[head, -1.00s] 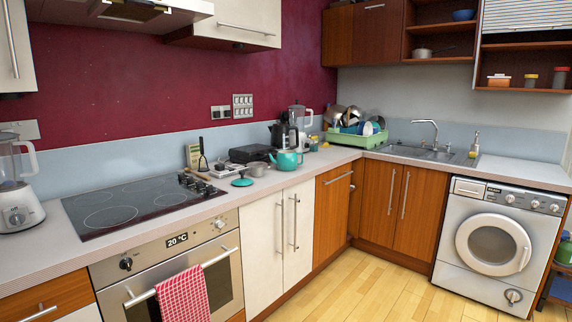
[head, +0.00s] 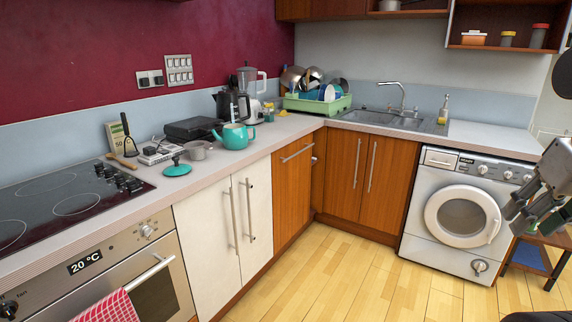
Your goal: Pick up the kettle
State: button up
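A teal kettle (head: 236,137) with a spout and handle stands upright on the counter, left of the middle of the head view. A teal lid with a dark knob (head: 177,170) lies apart from it on the counter, nearer the hob. A black jug-like vessel (head: 226,106), possibly another kettle, stands behind the teal one, partly hidden. My gripper (head: 513,212) is at the right edge, in front of the washing machine, far from the kettle. Its fingers look apart and nothing shows between them.
A green dish rack (head: 317,104) stands in the corner, beside the sink (head: 385,118). The wooden floor (head: 340,275) before the cupboards is clear.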

aim_at(228, 110)
jog(key=i, duration=1.1)
jog(key=i+l+u, duration=0.15)
jog(key=i, duration=1)
jog(key=i+l+u, duration=0.1)
jog(key=i+u, duration=0.15)
jog(key=i, duration=0.15)
jog(key=i+l+u, duration=0.25)
jog(key=i, duration=0.2)
jog(key=i+l+u, duration=0.25)
jog(key=i, duration=0.15)
jog(key=j, duration=0.1)
